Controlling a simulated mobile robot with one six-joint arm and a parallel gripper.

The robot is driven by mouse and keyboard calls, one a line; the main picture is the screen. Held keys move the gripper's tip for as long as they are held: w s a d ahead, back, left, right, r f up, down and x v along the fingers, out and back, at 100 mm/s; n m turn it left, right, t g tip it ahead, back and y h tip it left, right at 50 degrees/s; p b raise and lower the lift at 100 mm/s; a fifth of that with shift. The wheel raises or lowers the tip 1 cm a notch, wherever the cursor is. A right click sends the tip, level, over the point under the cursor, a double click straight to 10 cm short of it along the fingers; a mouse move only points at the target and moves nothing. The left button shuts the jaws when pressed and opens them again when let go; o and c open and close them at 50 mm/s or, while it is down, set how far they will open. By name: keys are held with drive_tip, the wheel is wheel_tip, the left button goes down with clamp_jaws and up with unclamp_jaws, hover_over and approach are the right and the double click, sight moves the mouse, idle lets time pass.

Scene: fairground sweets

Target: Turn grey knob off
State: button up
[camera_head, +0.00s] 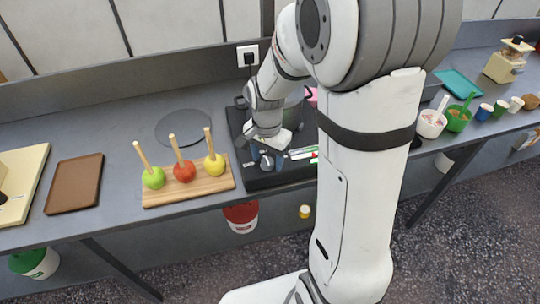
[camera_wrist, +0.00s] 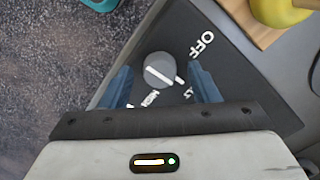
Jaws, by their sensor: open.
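The grey knob (camera_wrist: 158,70) sits on the front of a black appliance panel (camera_wrist: 225,75) in the wrist view. A white pointer line crosses it, angled to the lower right, towards a label ending in "LT" that is partly hidden. "OFF" (camera_wrist: 202,44) is printed to its upper right and "HIGH" (camera_wrist: 150,98) just below it. My gripper (camera_wrist: 161,66) is open, with one blue finger on each side of the knob and gaps showing. In the head view my gripper (camera_head: 266,158) is low at the front of the black appliance (camera_head: 243,180).
A wooden board (camera_head: 190,192) with three apples on sticks stands left of the appliance. A brown tray (camera_head: 74,184) lies further left. White and green tubs (camera_head: 431,128) stand to the right. The counter edge is close to the knob.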

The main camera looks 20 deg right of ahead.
drive_tip(key=shift+c, duration=0.4)
drive_tip(key=c, duration=0.9)
drive_tip(key=shift+w+d, duration=0.1)
drive_tip(key=shift+s+f, duration=0.1)
drive_tip(key=shift+s, duration=0.15)
idle(0.3)
drive_tip(key=o, duration=0.7)
drive_tip(key=shift+a, duration=0.2)
drive_tip(key=shift+o, duration=1.4)
drive_tip(key=shift+w, duration=0.1)
